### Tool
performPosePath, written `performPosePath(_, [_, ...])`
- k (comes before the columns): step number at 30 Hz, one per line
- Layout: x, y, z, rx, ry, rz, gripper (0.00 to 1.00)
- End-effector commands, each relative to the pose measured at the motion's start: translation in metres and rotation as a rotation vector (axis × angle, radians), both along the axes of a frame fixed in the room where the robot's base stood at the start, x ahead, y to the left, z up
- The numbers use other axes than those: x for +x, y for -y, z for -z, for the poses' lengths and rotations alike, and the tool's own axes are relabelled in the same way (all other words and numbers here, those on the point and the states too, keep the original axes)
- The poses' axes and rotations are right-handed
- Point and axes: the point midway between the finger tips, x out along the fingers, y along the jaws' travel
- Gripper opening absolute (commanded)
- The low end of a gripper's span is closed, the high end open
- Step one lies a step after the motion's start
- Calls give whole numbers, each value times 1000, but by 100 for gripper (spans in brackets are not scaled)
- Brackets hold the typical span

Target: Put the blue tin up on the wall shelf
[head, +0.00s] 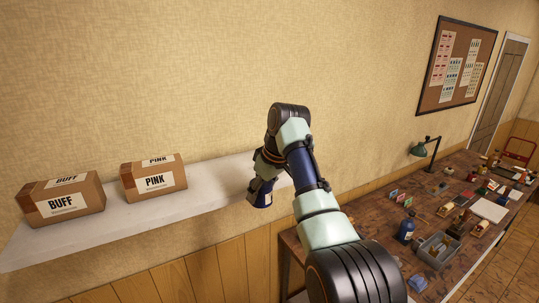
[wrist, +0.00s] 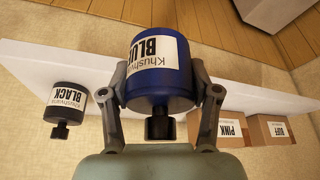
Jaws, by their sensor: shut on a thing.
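The blue tin (wrist: 162,75) has a white label reading BLUE and a black cap. My gripper (wrist: 163,92) is shut on it, one finger on each side in the wrist view. In the head view the blue tin (head: 262,193) hangs under my gripper (head: 264,178) at the wall shelf's front edge. The white wall shelf (head: 215,192) runs along the wall; it also shows behind the tin in the wrist view (wrist: 105,85). The tin's base overlaps the front edge in the picture. I cannot tell whether it touches the shelf.
A BUFF box (head: 62,203) and a PINK box (head: 154,182) stand on the shelf's left. A black tin (wrist: 68,100) stands on the shelf beyond the blue tin; my arm hides it in the head view. Bare shelf lies between PINK and black. A cluttered workbench (head: 345,238) is at right.

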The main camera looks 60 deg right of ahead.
Motion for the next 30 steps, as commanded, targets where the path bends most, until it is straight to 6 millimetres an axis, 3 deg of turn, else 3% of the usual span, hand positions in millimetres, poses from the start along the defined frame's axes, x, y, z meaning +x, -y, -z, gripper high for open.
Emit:
performPosePath(1, [5, 1, -15, 0, -1, 48, 13])
performPosePath(9, [13, -1, 14, -15, 16, 264, 13])
performPosePath(17, [13, -2, 25, -20, 24, 304, 13])
performPosePath(30, [13, -2, -12, -20, 24, 301, 13])
